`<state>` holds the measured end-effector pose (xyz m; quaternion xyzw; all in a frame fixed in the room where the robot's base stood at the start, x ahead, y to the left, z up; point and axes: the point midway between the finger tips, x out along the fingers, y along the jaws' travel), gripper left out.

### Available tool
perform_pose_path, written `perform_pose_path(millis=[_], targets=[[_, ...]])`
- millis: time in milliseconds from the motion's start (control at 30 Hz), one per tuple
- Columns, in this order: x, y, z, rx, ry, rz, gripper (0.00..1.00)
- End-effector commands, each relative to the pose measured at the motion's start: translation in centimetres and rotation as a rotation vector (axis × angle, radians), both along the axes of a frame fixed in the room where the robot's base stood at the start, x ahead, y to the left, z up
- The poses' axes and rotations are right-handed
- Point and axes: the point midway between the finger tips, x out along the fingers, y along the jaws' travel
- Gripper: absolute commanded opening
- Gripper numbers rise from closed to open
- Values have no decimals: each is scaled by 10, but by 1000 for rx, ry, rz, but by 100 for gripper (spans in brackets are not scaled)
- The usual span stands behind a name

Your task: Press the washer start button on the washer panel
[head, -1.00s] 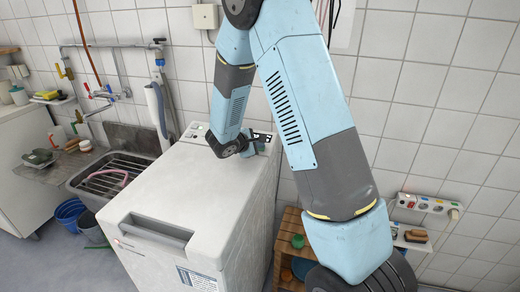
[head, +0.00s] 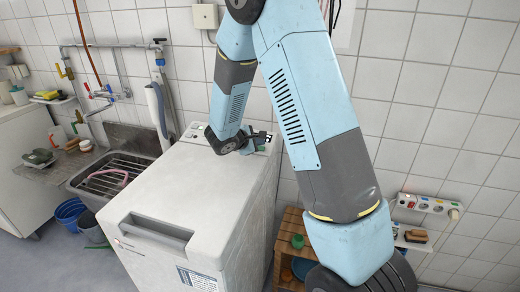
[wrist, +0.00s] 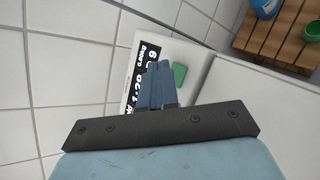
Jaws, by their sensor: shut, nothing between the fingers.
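The white washer (head: 186,207) stands in the middle of the head view, with its control panel along the back edge of its top. In the wrist view the panel (wrist: 127,98) shows a black display with white print and a green button (wrist: 180,74). My gripper (wrist: 158,68) is shut and empty, its fingers over the black display, just left of the green button. Whether the fingertips touch the panel cannot be told.
A wooden shelf (head: 287,247) stands right of the washer. A power strip (head: 428,204) is on the tiled wall behind. The front of the washer top is clear.

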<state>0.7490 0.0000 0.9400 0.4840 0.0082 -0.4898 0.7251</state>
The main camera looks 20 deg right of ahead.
Motion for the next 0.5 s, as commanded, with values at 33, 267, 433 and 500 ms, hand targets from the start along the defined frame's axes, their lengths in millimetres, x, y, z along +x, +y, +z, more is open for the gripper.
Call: perform_pose_path(millis=[33, 267, 433, 500], targets=[[0, 0, 0, 0, 0, 0, 0], [-1, 0, 3, 1, -1, 0, 0], [-4, 3, 16, 1, -2, 0, 0], [-5, 3, 22, 1, -2, 0, 0]])
